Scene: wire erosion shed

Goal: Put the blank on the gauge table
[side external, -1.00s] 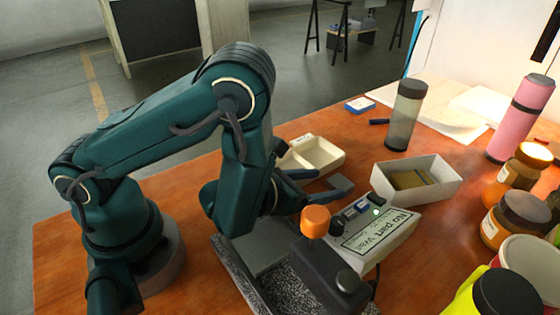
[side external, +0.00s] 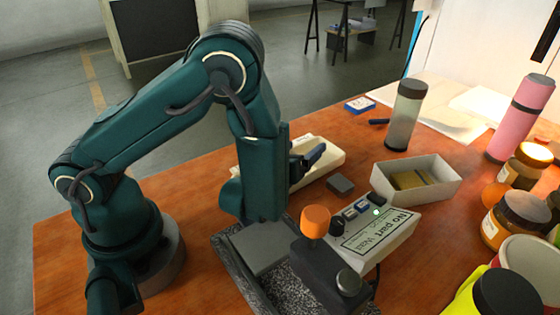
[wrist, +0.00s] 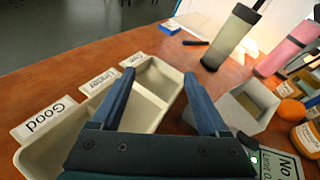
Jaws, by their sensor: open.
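A small grey block (side external: 340,184), which looks like the blank, lies on the orange table between the sorting tray and the white box. My gripper (side external: 308,160) is open over the sorting tray, left of and behind the block. In the wrist view my gripper (wrist: 158,75) has its fingers spread with nothing between them.
The cream sorting tray (wrist: 72,133) has labels Good, Under and a third one partly readable. A white box (side external: 440,194) holds brownish pieces. A display (side external: 378,242) reads "No part" and "Wait". An orange knob (side external: 315,221) tops the gauge. Bottles and jars crowd the right side.

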